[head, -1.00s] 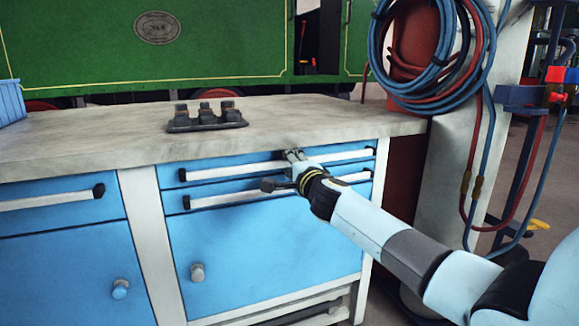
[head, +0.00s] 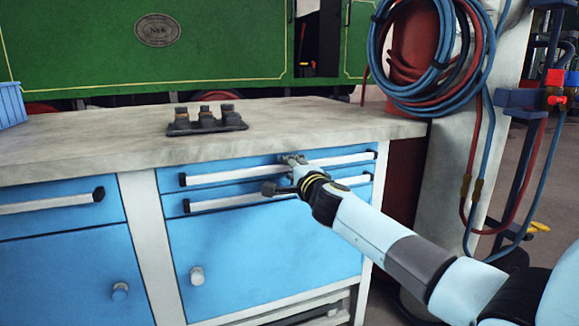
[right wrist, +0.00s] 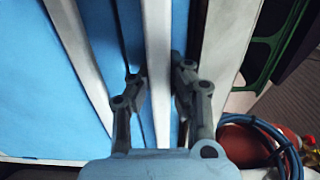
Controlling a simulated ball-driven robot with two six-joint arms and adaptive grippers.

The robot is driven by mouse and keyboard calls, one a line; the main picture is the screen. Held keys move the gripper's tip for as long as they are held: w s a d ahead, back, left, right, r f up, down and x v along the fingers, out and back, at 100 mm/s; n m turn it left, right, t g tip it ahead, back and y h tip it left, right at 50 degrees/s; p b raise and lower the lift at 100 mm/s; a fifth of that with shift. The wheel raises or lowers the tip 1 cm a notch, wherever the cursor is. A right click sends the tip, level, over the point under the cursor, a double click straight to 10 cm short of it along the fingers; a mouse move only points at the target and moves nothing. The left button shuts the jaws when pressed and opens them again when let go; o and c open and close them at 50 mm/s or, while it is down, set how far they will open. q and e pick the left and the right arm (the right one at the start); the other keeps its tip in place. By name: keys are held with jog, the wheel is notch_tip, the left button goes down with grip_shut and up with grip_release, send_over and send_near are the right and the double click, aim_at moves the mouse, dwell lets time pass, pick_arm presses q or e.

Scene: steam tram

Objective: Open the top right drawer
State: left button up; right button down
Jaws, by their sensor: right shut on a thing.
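The top right drawer (head: 230,163) is a shallow blue front just under the worktop, with a long white bar handle (head: 230,174) with black end caps. It looks shut, flush with the cabinet. My right gripper (head: 291,160) is on this handle, right of its middle. In the right wrist view the fingers (right wrist: 158,78) lie on both sides of the white bar (right wrist: 158,50), shut on it. The fingertips' contact is partly hidden. My left gripper is not in view.
A second drawer handle (head: 230,201) runs close below, behind my right wrist. The grey worktop (head: 320,117) carries a black tray with dark fittings (head: 207,121). Coiled hoses (head: 425,60) hang on a pale post at the right. The floor shows at the far right.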

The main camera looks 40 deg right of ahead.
pick_arm(q)
jog(key=p, duration=0.1)
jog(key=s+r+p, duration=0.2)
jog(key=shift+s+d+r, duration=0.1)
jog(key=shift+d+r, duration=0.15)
pick_arm(e)
jog(key=v, duration=3.1)
jog(key=shift+s+a, duration=0.2)
jog(key=shift+a, duration=0.05)
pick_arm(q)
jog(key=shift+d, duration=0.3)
pick_arm(e)
jog(key=c, duration=1.5)
grip_release()
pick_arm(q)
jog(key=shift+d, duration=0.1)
pick_arm(e)
jog(key=v, duration=1.2)
jog(key=shift+a, duration=0.1)
